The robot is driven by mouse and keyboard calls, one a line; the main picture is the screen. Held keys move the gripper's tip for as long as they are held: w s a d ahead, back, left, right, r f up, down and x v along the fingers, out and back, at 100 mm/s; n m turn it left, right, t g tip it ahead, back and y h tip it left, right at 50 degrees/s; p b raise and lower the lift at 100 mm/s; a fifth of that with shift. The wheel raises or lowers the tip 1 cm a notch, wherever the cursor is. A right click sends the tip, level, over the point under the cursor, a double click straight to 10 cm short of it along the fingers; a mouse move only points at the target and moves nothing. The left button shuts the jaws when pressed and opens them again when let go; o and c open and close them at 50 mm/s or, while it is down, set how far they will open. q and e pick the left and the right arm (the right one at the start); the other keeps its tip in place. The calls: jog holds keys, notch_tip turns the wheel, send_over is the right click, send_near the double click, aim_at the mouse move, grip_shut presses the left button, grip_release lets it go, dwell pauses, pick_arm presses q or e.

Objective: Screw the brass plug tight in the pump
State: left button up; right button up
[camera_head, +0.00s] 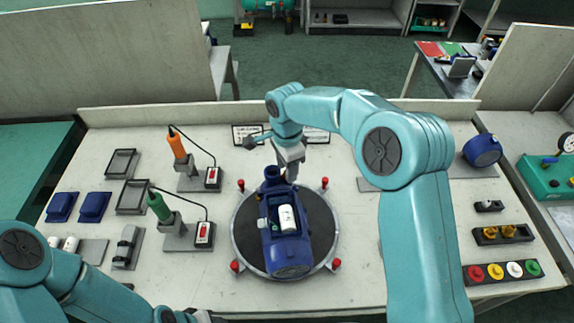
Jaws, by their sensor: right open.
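The blue pump (292,250) lies on a round dark turntable (247,245), with its flanged neck (272,174) at the far end. A white cylinder (287,219) sits in the opening on its top. My right gripper (290,174) reaches down from the far side, close beside the neck. It is open; whether it touches the pump I cannot tell. No brass plug is clearly visible in the pump. Two brass-coloured pieces (490,233) sit in a dark holder at the right. My left arm is at the lower left, its gripper (200,316) barely showing at the bottom edge.
An orange-handled tool (177,146) and a green-handled tool (158,207) stand in holders at the left. Red posts (324,183) ring the turntable. A strip of coloured buttons (504,271) lies at the right. My right arm's links cover part of the table's right side.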

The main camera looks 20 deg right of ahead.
jog(key=n, duration=0.3)
jog(key=shift+s+a+f, duration=0.1)
jog(key=shift+a, duration=0.05)
dwell(0.6)
grip_shut()
jog(key=shift+s+f, duration=0.1)
jog(key=shift+f, duration=0.05)
dwell(0.6)
